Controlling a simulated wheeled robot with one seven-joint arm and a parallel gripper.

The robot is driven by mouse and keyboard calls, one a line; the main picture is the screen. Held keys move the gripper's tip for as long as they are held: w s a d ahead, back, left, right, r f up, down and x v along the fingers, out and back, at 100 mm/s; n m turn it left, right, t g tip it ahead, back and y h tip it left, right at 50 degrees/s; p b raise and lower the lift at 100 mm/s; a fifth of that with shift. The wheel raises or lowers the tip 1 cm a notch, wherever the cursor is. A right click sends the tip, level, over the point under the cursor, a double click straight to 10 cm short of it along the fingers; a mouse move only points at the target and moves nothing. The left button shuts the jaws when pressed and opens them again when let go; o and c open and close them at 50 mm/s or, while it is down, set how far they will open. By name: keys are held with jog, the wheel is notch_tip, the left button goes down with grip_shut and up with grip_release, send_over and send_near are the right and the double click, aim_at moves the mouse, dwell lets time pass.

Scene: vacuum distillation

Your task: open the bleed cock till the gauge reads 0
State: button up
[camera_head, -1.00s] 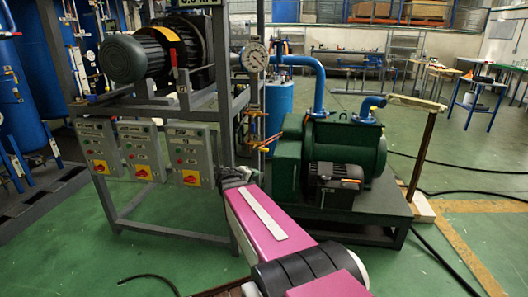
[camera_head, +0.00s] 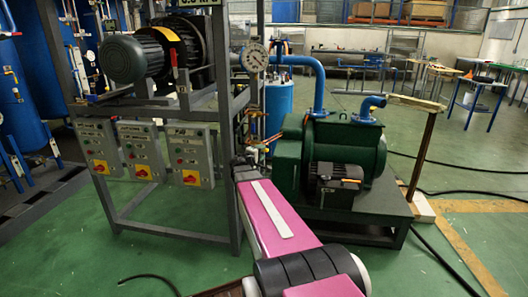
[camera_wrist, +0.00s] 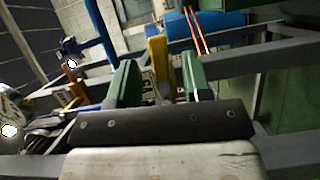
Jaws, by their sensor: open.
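The round white gauge (camera_head: 254,57) is on the frame's right post in the head view; its needle is too small to read. A pale round face at the left edge of the wrist view (camera_wrist: 10,115) looks like the same gauge. A yellow lever (camera_wrist: 157,62), which looks like the bleed cock's handle, stands upright between my two green fingers in the wrist view. My gripper (camera_wrist: 158,75) is open around the lever, with a visible gap on each side. In the head view my gripper (camera_head: 244,162) is by the pipework below the gauge, and the cock is hard to make out there.
A green pump (camera_head: 345,160) stands just right of my arm, with a blue pipe (camera_head: 318,85) above it. Switch boxes (camera_head: 190,155) hang on the grey frame to the left. In the wrist view a blue-handled valve (camera_wrist: 72,46) lies left of my fingers. Open green floor lies in front.

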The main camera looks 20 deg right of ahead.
jog(key=shift+x, duration=1.5)
grip_shut()
jog(key=shift+f+m, duration=0.15)
jog(key=shift+m, duration=0.15)
jog(key=w+a+f+m+t+y, duration=0.1)
jog(key=w+a+f+m+y, duration=0.1)
jog(key=a+f+m+y, duration=0.2)
jog(key=shift+w+a+f+m+y, duration=0.3)
jog(key=shift+m+y, duration=1.3)
jog(key=shift+m, duration=2.5)
jog(key=shift+w, duration=0.1)
